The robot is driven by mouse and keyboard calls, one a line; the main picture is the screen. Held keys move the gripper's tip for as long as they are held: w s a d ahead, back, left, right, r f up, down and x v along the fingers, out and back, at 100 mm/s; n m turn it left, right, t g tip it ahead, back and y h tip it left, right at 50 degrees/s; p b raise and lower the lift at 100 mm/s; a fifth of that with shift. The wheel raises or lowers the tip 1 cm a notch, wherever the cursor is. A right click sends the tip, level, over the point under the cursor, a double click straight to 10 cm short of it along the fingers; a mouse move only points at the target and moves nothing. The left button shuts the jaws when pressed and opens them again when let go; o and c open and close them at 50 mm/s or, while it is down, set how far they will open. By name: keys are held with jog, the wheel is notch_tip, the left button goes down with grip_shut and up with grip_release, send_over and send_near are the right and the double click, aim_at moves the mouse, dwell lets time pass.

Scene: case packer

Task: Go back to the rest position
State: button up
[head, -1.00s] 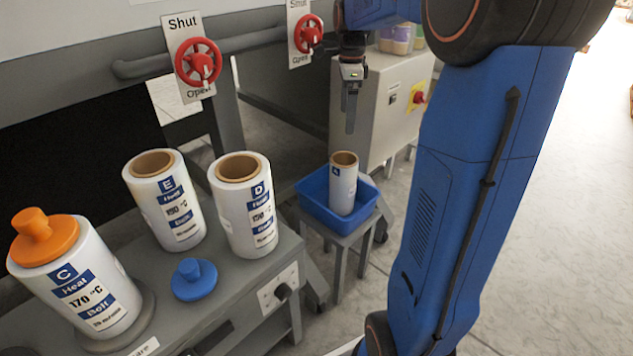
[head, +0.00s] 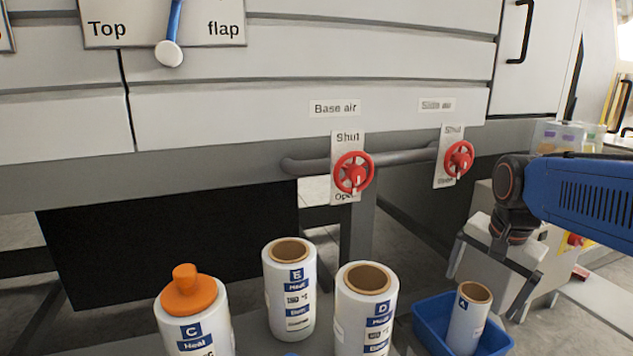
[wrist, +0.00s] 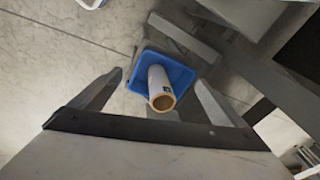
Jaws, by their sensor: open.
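My gripper (head: 483,297) is open and empty at the right of the head view, pointing down above the blue bin (head: 432,325). In the wrist view my gripper (wrist: 160,79) has its two fingers wide apart. A white roll labelled A (head: 467,322) with a brown core stands in the bin, leaning a little. In the wrist view this roll (wrist: 158,80) shows between the fingers, below them, with the blue bin (wrist: 182,76) around it. I cannot see contact between the fingers and the roll.
Rolls E (head: 289,295), D (head: 366,310) and C (head: 192,330) stand left of the bin; C has an orange plug (head: 188,292). Two red valve wheels (head: 353,172) (head: 459,160) stick out from the machine front behind. A grey cabinet (head: 490,215) stands behind my gripper.

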jog(key=s+a+f+n+t, duration=0.1)
jog(key=s+a+f+n, duration=0.1)
jog(key=s+n, duration=0.3)
jog(key=s+a+f+n+t, duration=0.1)
jog(key=s+f+n, duration=0.3)
jog(key=s, duration=0.4)
jog(key=shift+s+a+f+n, duration=0.15)
jog(key=shift+a+f+n, duration=0.15)
jog(key=shift+a+n, duration=0.5)
